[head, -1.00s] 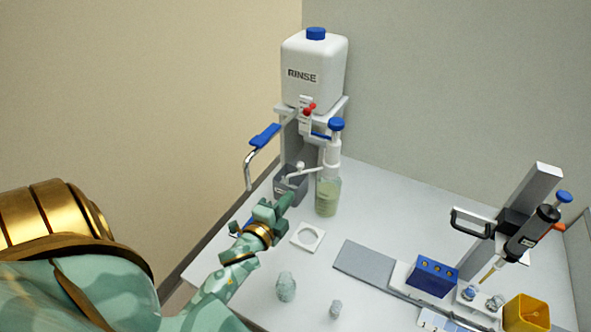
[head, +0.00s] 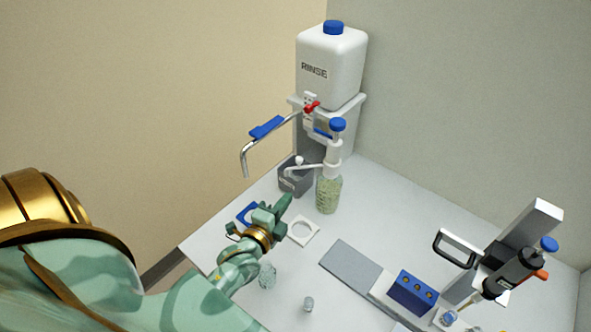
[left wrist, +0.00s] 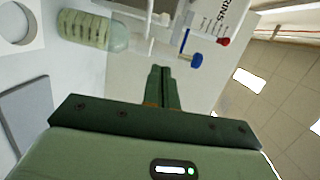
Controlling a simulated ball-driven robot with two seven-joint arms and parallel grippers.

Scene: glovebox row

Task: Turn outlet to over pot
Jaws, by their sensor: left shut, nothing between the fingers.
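A bent metal outlet pipe (head: 243,158) with a blue lever (head: 266,127) reaches left from the white RINSE tank (head: 330,70), its end hanging down beyond the bin's left side. A second, white spout (head: 304,167) comes from the pump on the bottle of greenish contents (head: 328,193) and points left over the grey bin (head: 290,178). Small clear pots (head: 268,276) (head: 308,304) stand on the bench. My left gripper (head: 286,203) is shut and empty, in front of the bin and left of the bottle; it also shows in the left wrist view (left wrist: 160,78). My right gripper is out of view.
A white plate with a ring (head: 301,231) lies just right of my gripper. A blue item (head: 247,214) sits behind my wrist. A grey mat (head: 349,268), blue rack (head: 411,291) and pipette stand (head: 530,225) are at right. The bench's left edge is near my arm.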

